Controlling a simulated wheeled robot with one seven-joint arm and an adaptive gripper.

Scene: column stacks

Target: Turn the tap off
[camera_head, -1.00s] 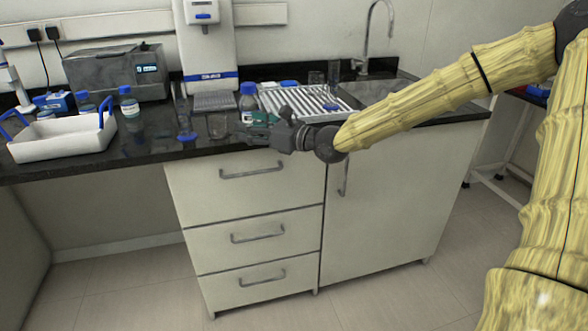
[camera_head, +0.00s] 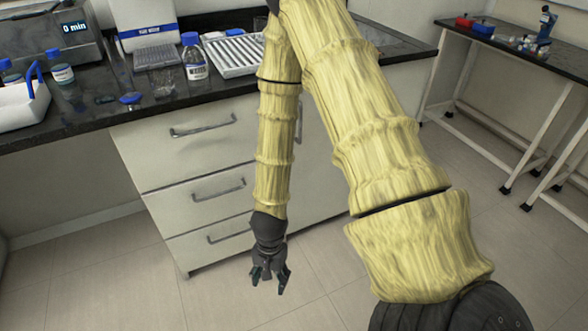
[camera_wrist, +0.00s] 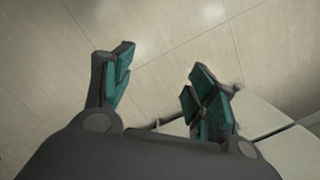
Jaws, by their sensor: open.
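My gripper (camera_head: 268,278) hangs down low in front of the drawer cabinet, fingers pointing at the floor. Its jaws are open and empty. The wrist view shows the two teal-padded fingers (camera_wrist: 160,95) apart with bare floor between them. The tap is not visible in either current view; the top of the head view cuts off above the counter and my arm covers part of the sink side.
The dark counter (camera_head: 90,115) holds a white drying rack (camera_head: 232,55), a blue-capped bottle (camera_head: 194,58) and a white tray (camera_head: 22,105). The drawer cabinet (camera_head: 185,165) stands below. A side table (camera_head: 490,38) is at the right. The floor (camera_head: 90,275) is clear.

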